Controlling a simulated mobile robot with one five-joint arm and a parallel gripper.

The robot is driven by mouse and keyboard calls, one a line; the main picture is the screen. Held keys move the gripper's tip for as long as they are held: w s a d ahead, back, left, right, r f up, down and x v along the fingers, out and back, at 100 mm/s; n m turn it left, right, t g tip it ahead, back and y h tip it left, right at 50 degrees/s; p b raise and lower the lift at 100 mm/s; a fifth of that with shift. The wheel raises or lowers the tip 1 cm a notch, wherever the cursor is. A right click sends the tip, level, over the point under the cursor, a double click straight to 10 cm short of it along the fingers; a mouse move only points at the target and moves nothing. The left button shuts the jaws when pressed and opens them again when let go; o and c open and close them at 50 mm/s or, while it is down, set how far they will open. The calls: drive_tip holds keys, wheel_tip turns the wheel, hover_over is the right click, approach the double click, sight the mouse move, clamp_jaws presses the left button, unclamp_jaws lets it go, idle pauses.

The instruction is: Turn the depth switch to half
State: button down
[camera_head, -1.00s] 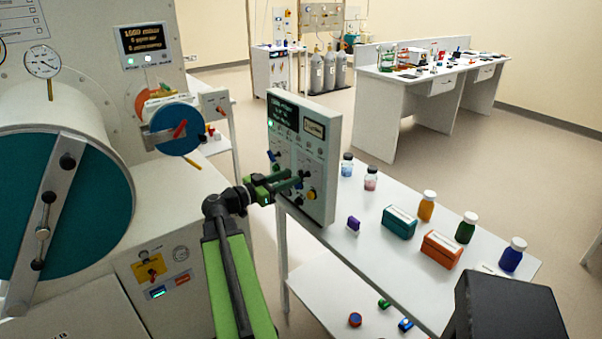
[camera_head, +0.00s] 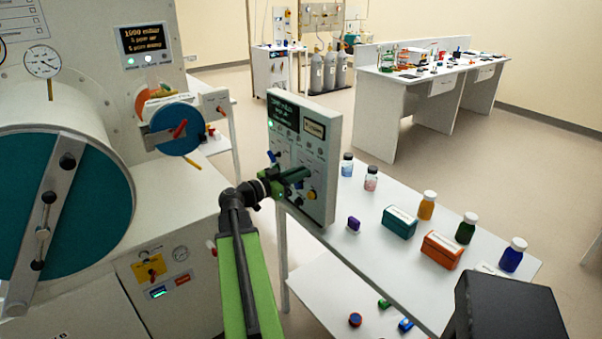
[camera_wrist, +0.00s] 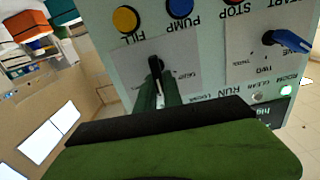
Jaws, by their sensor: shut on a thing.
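The control panel (camera_head: 325,175) stands upright at the near end of the white table. It shows upside down in the wrist view (camera_wrist: 205,45). There a black switch (camera_wrist: 155,66) sits on a pale plate below the yellow and blue buttons; its small labels are too blurred to read surely. My gripper (camera_head: 296,182) is at the panel's lower part. In the wrist view my gripper (camera_wrist: 154,90) is shut on the black switch and hides part of it. A blue switch (camera_wrist: 288,40) sits on another plate, apart from my gripper.
The yellow FILL button (camera_wrist: 126,19), the blue PUMP button (camera_wrist: 180,7) and a red button (camera_wrist: 233,2) are close by. The white table (camera_head: 375,262) holds boxes and bottles right of the panel. A large glovebox chamber (camera_head: 75,110) stands at left.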

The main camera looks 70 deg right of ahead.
drive_tip(key=shift+r, duration=0.1)
drive_tip(key=shift+n, duration=0.3)
drive_tip(key=shift+w+d+f+n, duration=0.1)
drive_tip(key=shift+w+f+n, duration=0.05)
drive_tip(key=shift+n, duration=1.05)
drive_tip(key=shift+w+d+f+n, duration=0.1)
drive_tip(key=shift+f+n, duration=0.05)
drive_tip(key=shift+n, duration=1.05)
drive_tip(key=c, duration=1.5)
unclamp_jaws()
drive_tip(key=shift+r, duration=0.1)
